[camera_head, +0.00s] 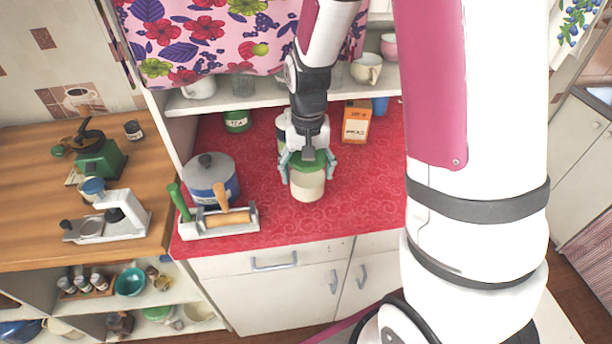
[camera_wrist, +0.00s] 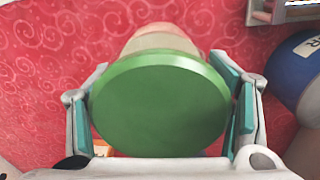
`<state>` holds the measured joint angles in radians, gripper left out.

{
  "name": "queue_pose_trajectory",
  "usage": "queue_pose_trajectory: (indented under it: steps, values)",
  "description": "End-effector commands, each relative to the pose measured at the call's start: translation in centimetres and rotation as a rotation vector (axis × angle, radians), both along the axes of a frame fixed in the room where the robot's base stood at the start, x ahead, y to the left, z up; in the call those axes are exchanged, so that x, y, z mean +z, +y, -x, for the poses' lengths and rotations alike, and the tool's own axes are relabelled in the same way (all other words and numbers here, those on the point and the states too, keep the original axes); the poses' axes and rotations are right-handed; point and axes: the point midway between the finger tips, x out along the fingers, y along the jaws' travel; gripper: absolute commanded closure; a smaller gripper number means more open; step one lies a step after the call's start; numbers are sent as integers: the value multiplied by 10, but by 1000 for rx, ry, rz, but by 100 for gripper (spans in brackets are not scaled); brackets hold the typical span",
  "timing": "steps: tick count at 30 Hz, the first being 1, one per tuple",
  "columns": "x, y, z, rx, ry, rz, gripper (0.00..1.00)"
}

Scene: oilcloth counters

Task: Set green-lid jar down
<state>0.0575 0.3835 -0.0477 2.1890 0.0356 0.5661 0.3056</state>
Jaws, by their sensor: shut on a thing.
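The green-lid jar (camera_head: 307,184) has a cream body and is between the fingers of my gripper (camera_head: 308,166) over the red counter (camera_head: 370,190). In the wrist view the jar's round green lid (camera_wrist: 160,103) fills the middle. The fingers of my gripper (camera_wrist: 168,106) stand on its left and right sides, shut on the jar. The jar looks roughly upright in the head view. I cannot tell whether its base touches the counter, as its underside is hidden.
A blue-grey pot (camera_head: 211,180) and a rack with green and wooden handles (camera_head: 218,222) stand to the left. A green TEA tin (camera_head: 237,121) and an orange box (camera_head: 356,122) are behind. The red counter is bare right of the jar.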

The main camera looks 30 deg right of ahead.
Motion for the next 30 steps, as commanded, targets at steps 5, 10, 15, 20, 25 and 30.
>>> queue_pose_trajectory:
  steps: [5,10,15,20,25,30]
  values:
    - [-1,-2,-14,0,0,0,86]
    - [-17,-2,-13,0,4,-1,86]
    - [-33,-2,-14,0,1,0,86]
    - [-36,-2,-15,0,-1,0,86]
    - [-37,-2,-15,0,0,0,86]
    - [-40,-2,-15,0,1,0,16]
